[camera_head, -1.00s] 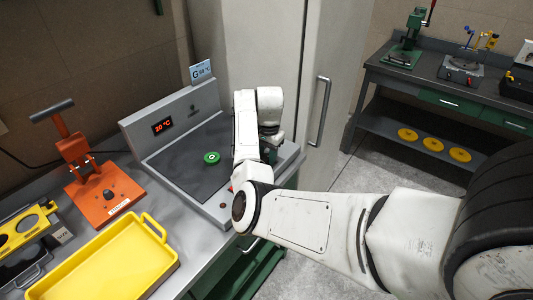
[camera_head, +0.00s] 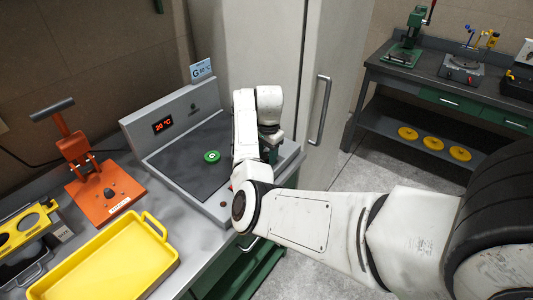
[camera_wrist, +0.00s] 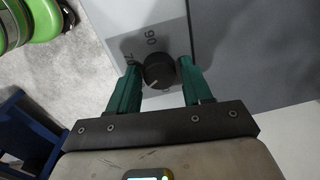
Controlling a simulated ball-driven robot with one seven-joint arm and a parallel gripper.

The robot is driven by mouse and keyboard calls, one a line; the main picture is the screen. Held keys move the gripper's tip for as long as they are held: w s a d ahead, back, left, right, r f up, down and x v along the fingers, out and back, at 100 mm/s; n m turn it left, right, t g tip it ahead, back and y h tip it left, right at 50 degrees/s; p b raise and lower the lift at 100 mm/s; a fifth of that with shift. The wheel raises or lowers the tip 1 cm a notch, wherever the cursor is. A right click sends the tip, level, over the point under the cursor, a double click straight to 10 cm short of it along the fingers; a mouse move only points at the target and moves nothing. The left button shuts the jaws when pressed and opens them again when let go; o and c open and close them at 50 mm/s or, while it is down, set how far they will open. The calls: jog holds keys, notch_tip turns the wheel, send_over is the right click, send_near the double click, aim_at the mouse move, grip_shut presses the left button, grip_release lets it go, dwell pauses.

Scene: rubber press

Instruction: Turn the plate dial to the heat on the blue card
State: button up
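The plate dial (camera_wrist: 159,71) is a round black knob with a pale pointer line, on the light front strip of the hot plate. Part of its printed scale shows beside it, including "90". My gripper (camera_wrist: 159,72) is open, its two green fingers on either side of the dial; I cannot tell whether they touch it. In the head view my arm hides the dial. The card (camera_head: 202,70), white and blue with a "G" and a small °C figure hard to read, stands on top of the plate's back panel. The red display (camera_head: 163,126) reads about 20 °C.
A green disc (camera_head: 212,157) lies on the dark plate surface (camera_head: 190,170). An orange press (camera_head: 104,203) and a yellow tray (camera_head: 110,262) stand to the left on the bench. A pale cabinet (camera_head: 325,60) is behind my arm. Another workbench (camera_head: 440,75) is at the right.

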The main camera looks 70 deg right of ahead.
jog(key=shift+o, duration=1.2)
notch_tip(320, 180, up, 11)
jog(key=b, duration=0.2)
jog(key=shift+s, duration=0.3)
jog(key=shift+s+a+f, duration=0.1)
jog(key=shift+f, duration=0.1)
